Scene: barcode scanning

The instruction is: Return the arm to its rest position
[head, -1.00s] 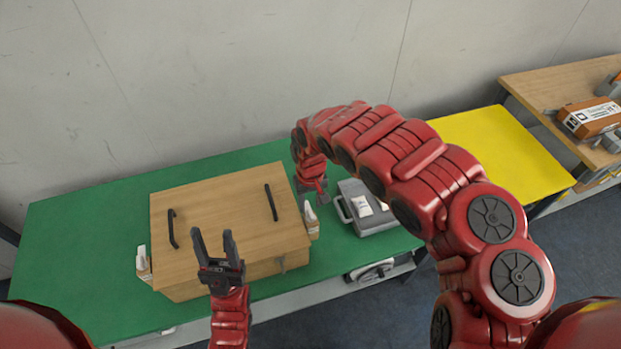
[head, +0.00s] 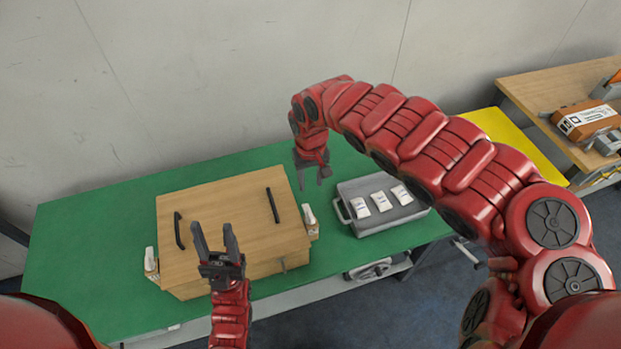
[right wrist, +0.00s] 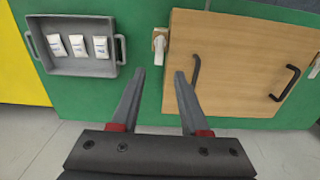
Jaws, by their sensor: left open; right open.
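My right gripper (head: 313,177) is open and empty, raised above the green table between the wooden box and the grey tray. In the right wrist view its two fingers (right wrist: 158,78) are spread with nothing between them. My right arm arches in from the right. My left gripper (head: 216,232) is open and empty, pointing up in front of the wooden box. The grey tray (head: 345,231) holds three white packets, the middle one here (head: 381,201); it also shows in the right wrist view (right wrist: 88,69).
The wooden box (head: 226,208) with two black handles sits on the green table (head: 95,230). White scanners (head: 309,216) hang at its sides. A yellow table (head: 520,140) and a wooden table (head: 535,92) with an orange-and-white box (head: 586,119) stand at the right.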

